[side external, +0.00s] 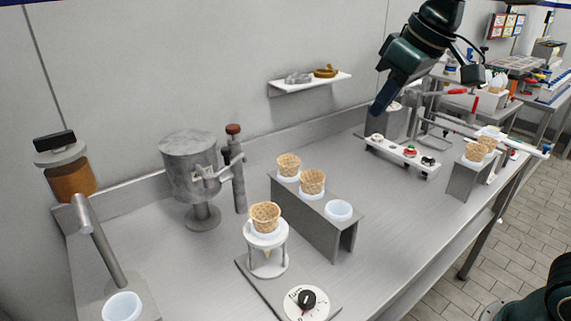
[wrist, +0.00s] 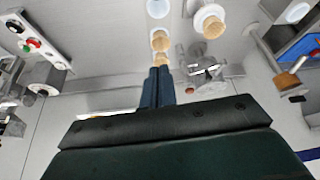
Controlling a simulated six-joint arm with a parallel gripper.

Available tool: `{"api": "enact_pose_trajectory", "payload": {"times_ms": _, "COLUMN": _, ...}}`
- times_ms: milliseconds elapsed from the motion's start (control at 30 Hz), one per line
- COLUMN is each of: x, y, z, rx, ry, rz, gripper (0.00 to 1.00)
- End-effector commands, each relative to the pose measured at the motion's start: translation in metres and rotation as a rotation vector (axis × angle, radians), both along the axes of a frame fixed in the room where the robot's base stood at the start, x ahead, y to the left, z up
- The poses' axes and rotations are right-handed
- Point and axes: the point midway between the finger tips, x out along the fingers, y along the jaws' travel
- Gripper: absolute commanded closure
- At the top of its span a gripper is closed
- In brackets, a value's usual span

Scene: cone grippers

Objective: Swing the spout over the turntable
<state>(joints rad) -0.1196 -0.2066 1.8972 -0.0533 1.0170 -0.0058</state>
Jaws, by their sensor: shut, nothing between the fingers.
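My gripper (side external: 377,108) is shut and empty, with blue fingers pointing down above the back of the bench, right of the cone rack. In the wrist view the fingers (wrist: 158,72) are together. A grey drum (side external: 188,155) on a pedestal has a short spout fitting (side external: 205,179) at its front and a brown-knobbed upright (side external: 236,165) beside it. The drum also shows in the wrist view (wrist: 208,88). A round white holder (side external: 267,234) on legs carries a waffle cone (side external: 265,216), in front of the drum; I cannot tell whether it is the turntable. My gripper is well apart from both.
A metal rack (side external: 318,222) holds two cones and an empty white cup. A black-knobbed dial (side external: 306,300) is at the front. A bent pipe stand (side external: 98,240) with a brown container is at left. A button strip (side external: 402,156) lies right, near my gripper.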

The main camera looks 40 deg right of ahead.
Motion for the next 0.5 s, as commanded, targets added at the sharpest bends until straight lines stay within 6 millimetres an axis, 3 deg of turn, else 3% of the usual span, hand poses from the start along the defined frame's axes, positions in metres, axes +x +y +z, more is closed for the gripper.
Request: {"api": "enact_pose_trajectory", "payload": {"times_ms": 500, "x": 0.101, "y": 0.048, "z": 0.004, "rx": -0.008, "ry": 0.034, "rz": 0.103, "gripper": 1.0}}
